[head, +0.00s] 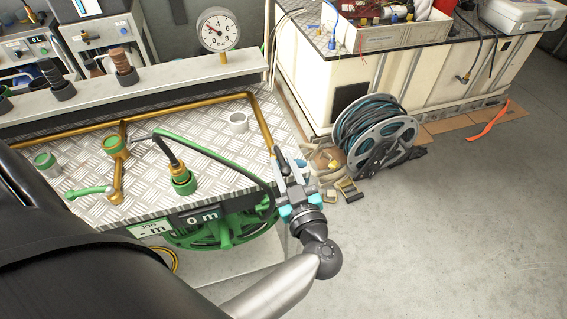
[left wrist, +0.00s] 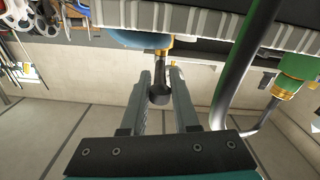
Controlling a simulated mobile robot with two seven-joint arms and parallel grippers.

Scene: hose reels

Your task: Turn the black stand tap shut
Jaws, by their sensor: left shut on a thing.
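The black stand tap shows in the left wrist view as a dark lever (left wrist: 160,78) with a round end, below a brass fitting (left wrist: 164,44). The fingers of my left gripper (left wrist: 161,92) stand on either side of it, shut on it. In the head view my left gripper (head: 289,165) is at the right front corner of the metal bench, by the lower end of the brass pipe (head: 263,120). The tap is mostly hidden by the gripper there, and how far it is turned cannot be told. My right gripper is not in view.
A black hose (head: 233,162) curves from a green fitting (head: 184,182) towards my gripper. A green reel (head: 226,232) hangs under the bench (head: 210,155). A grey hose reel (head: 377,135) stands on the floor beyond. A pressure gauge (head: 219,31) stands behind.

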